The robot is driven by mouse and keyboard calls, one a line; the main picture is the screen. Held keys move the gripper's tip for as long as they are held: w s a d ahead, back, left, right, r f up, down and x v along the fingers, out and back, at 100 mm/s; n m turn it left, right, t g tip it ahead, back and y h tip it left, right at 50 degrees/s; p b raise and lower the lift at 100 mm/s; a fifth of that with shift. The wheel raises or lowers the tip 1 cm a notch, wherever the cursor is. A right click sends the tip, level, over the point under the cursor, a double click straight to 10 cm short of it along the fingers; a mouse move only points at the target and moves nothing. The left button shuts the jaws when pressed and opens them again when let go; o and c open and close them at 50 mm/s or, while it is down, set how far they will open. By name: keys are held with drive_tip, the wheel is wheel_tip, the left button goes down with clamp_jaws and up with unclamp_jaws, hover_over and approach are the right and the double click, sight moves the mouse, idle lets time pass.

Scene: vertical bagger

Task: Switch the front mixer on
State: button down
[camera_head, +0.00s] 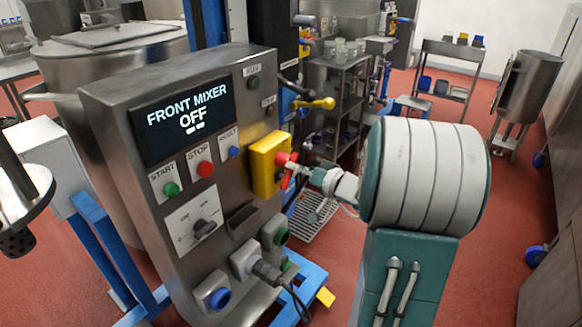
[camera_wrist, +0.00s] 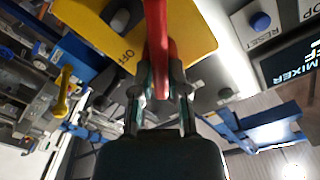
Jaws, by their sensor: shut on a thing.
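The front mixer control panel (camera_head: 110,110) stands at centre-left in the head view. Its display (camera_head: 185,112) reads "FRONT MIXER OFF". A green START button (camera_head: 171,189), a red STOP button (camera_head: 205,169) and a blue RESET button (camera_head: 234,152) sit below the display. A yellow switch plate (camera_head: 264,179) with a red handle (camera_head: 283,158) is on the panel's right part. My gripper (camera_wrist: 160,82) is shut on the red handle (camera_wrist: 158,40). In the wrist view, an "OFF" mark shows on the yellow plate (camera_wrist: 190,30), beside the handle.
A selector knob (camera_head: 204,228) and cable connectors (camera_head: 265,270) are on the lower panel. A large steel vessel (camera_head: 110,65) stands behind it. A yellow lever (camera_head: 315,103) and shelving (camera_head: 340,80) are beyond. Red floor is open at the right back.

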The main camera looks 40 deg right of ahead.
drive_tip(key=shift+d+f+n, duration=0.1)
drive_tip(key=shift+f+n, duration=0.05)
drive_tip(key=shift+n, duration=1.75)
drive_tip(key=shift+f+n, duration=0.15)
drive_tip(key=shift+n, duration=1.75)
drive_tip(key=shift+c, duration=2.4)
unclamp_jaws()
drive_tip(key=shift+r, duration=0.1)
drive_tip(key=shift+d, duration=0.1)
drive_tip(key=shift+v, duration=2.4)
drive_tip(key=shift+s+r, duration=0.1)
